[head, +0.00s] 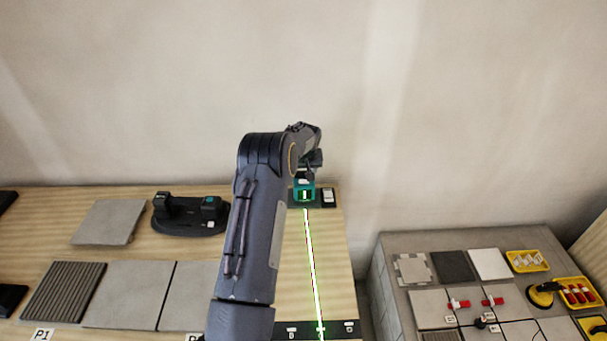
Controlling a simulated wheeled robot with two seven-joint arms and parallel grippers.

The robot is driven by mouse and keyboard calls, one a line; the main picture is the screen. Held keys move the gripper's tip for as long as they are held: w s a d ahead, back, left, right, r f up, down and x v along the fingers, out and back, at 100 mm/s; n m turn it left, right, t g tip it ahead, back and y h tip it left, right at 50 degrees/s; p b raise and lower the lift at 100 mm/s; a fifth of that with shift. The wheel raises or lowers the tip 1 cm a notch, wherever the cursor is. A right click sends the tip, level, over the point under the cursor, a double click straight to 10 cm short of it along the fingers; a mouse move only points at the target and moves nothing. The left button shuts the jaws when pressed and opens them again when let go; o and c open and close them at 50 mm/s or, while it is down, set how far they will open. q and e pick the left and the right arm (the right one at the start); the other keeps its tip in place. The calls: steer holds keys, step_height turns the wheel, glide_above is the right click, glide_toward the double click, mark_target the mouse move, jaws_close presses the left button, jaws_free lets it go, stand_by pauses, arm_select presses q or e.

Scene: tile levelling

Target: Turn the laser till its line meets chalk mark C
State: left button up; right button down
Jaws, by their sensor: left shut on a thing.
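The laser (304,195) is a small teal box on a dark base at the back right of the wooden bench. My left gripper (309,172) reaches it from above and is shut on it; the fingertips are small and partly hidden by my arm. A bright green laser line (313,270) runs from the laser toward the front, leaning slightly right. The label letters are too small to read surely, so I cannot tell which mark is C. My right gripper is out of view.
Grey tiles (125,294) and a ribbed tile (63,291) lie at the left. A lower grey table (400,244) at right holds tiles, red clips and yellow trays (528,261). A gap separates the tables.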

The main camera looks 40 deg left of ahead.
mark_target(304, 181)
arm_select(q)
steer(key=o, duration=1)
steer(key=b+v, duration=0.2)
steer(key=v, duration=0.5)
steer(key=shift+s+d+r, duration=0.1)
steer(key=shift+r, duration=0.3)
